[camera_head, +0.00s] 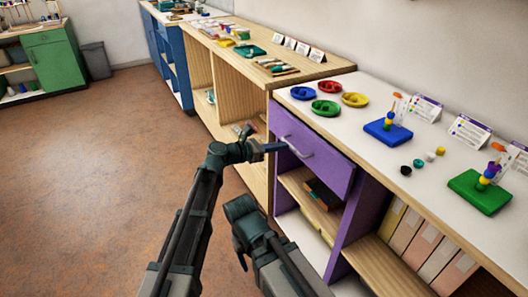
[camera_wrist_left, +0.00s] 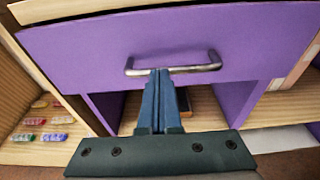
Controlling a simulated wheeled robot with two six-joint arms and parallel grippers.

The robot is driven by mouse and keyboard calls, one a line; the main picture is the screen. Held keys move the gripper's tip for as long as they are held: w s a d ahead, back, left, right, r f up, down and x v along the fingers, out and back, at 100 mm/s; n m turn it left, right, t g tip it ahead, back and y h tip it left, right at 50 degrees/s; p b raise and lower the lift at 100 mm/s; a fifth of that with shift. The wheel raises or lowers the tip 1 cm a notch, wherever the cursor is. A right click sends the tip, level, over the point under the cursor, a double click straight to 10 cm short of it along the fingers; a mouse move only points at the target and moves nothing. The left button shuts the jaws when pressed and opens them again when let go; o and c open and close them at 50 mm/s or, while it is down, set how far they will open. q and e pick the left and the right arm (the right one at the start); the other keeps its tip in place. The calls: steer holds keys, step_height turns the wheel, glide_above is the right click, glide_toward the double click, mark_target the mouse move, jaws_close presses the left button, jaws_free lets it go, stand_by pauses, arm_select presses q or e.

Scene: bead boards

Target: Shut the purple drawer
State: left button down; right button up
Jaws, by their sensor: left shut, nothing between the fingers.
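The purple drawer (camera_head: 322,158) is under the white counter and has a grey bar handle (camera_head: 299,150). Its front seems to stand slightly out from the cabinet; how far is hard to tell. In the left wrist view the drawer front (camera_wrist_left: 90,50) fills the upper part, with the handle (camera_wrist_left: 190,69) across its lower middle. My left gripper (camera_head: 284,146) is shut and empty, its fingertips (camera_wrist_left: 160,72) at the handle, left of its middle in the wrist view. I cannot tell whether they touch it. Part of my right arm shows low in the head view, but its gripper does not.
The white counter (camera_head: 385,105) carries coloured dishes and bead boards, including a blue board (camera_head: 388,133) and a green board (camera_head: 478,193). Open shelves (camera_head: 300,187) lie below the drawer, one holding a dark box (camera_head: 323,194). The brown floor (camera_head: 90,180) at left is clear.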

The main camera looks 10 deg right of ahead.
mark_target(298, 141)
arm_select(q)
steer(key=x, duration=0.2)
steer(key=shift+w+d+r, duration=0.15)
steer(key=shift+d+r, duration=0.1)
steer(key=shift+d, duration=0.1)
arm_select(e)
steer(key=shift+a, duration=0.1)
arm_select(q)
steer(key=shift+w+d, duration=0.1)
steer(key=shift+d, duration=0.05)
steer(key=shift+r, duration=0.1)
steer(key=p+v, duration=0.2)
steer(key=v, duration=1.2)
steer(key=shift+s+a+p, duration=0.25)
steer(key=shift+a+p, duration=0.1)
steer(key=shift+p, duration=0.05)
arm_select(e)
steer(key=shift+w+a+r, duration=0.1)
steer(key=shift+a+r, duration=0.25)
steer(key=shift+r, duration=0.35)
steer(key=shift+a+r, duration=0.35)
steer(key=shift+r, duration=0.3)
